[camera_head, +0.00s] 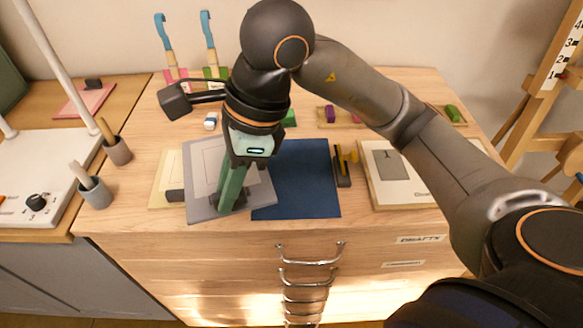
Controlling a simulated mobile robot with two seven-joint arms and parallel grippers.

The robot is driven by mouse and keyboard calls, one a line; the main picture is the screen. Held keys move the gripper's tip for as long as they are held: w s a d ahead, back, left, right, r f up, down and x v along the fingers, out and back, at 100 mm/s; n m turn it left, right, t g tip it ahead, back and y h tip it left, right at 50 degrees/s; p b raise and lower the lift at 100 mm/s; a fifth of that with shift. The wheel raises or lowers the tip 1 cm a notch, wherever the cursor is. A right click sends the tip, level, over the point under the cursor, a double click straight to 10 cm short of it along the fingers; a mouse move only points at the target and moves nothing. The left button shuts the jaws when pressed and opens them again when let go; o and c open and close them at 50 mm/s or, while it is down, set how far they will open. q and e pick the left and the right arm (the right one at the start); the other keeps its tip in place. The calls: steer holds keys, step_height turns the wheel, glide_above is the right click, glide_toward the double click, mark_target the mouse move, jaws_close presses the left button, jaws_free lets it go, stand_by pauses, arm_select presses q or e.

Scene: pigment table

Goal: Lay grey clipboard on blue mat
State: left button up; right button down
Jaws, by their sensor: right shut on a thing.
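The grey clipboard (203,170) is at the left of the blue mat (306,180) in the head view. It is slightly tilted and its right part overlaps the mat's left edge. My right gripper (232,205) is shut on the clipboard near its front right part. The gripper's fingers and wrist hide part of the clipboard and the mat's far left corner. I cannot tell whether the clipboard touches the mat. My left gripper is not in view.
A pale yellow sheet (160,190) lies partly under the clipboard. A small dark-handled tool (343,170) stands right of the mat, beside a board with grey swatches (390,163). Two cups (95,192) with pestles stand at the left. Drawer handles (310,252) face the front.

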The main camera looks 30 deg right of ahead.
mark_target(266, 177)
steer(key=m, duration=0.1)
steer(key=r+m+t, duration=0.1)
steer(key=shift+s+a+r+m, duration=0.15)
steer(key=shift+a+r+m, duration=0.15)
steer(key=shift+a, duration=0.05)
steer(key=shift+d+f, duration=0.1)
steer(key=shift+d, duration=0.1)
steer(key=d+f, duration=0.1)
steer(key=d, duration=0.1)
steer(key=w+d+f, duration=0.1)
steer(key=d, duration=0.2)
steer(key=d+f, duration=0.1)
steer(key=d, duration=0.1)
steer(key=shift+w+d+f, duration=0.15)
steer(key=shift+w+f, duration=0.1)
steer(key=shift+w, duration=0.05)
steer(key=d+f, duration=0.2)
steer(key=w+d+f+b, duration=0.1)
steer(key=d+f, duration=0.1)
steer(key=f, duration=0.1)
steer(key=shift+d, duration=0.35)
steer(key=shift+w+d+f, duration=0.15)
steer(key=shift+d+f, duration=0.4)
steer(key=shift+f, duration=1.6)
